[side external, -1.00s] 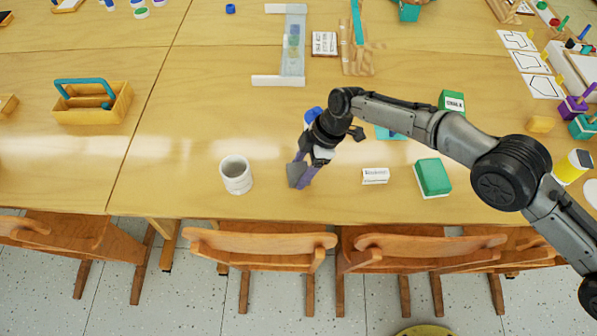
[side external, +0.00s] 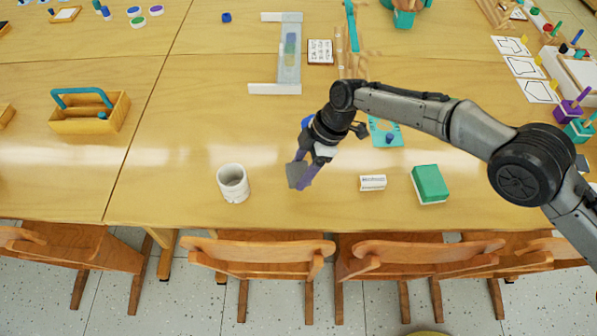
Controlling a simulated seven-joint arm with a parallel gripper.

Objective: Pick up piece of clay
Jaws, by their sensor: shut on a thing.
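The piece of clay (side external: 297,174) looks like a small grey block. My gripper (side external: 302,172) points down and is shut on it, near the front of the wooden table, to the right of the white cup. A purple strip shows beside the clay at the fingertips, and I cannot tell whether it is a finger or another thing. The fingers partly hide the clay. It appears to be held a little above the table, but the gap is hard to judge from this view.
The white cup (side external: 233,183) stands to the left. A small white labelled block (side external: 373,183) and a green box (side external: 429,184) lie to the right. A teal plate (side external: 386,131) is behind. A yellow caddy (side external: 90,112) stands at the left. Chairs line the front edge.

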